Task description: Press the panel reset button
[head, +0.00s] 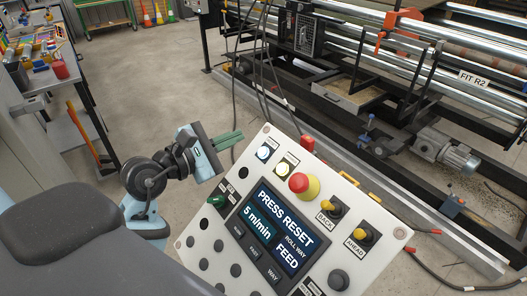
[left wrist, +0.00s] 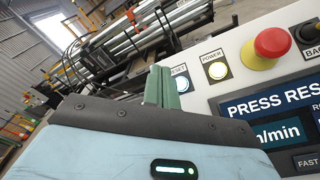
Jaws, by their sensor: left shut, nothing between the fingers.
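The white control panel (head: 188,244) stands tilted in front of me. Its screen (head: 271,228) reads PRESS RESET, 5 m/min and FEED. The round, white-lit reset button (head: 264,152) is near the panel's upper left corner; it also shows in the left wrist view (left wrist: 183,84) under the label RESET. My left gripper (head: 238,135) is shut and empty. Its green fingers also show in the left wrist view (left wrist: 160,80), just left of the reset button and overlapping its edge in that picture. In the head view the tips are short of the button, with a gap. My right gripper is not in view.
Beside reset is a lit power button (head: 281,169). A roller machine (head: 400,90) stands behind; concrete floor is free at left.

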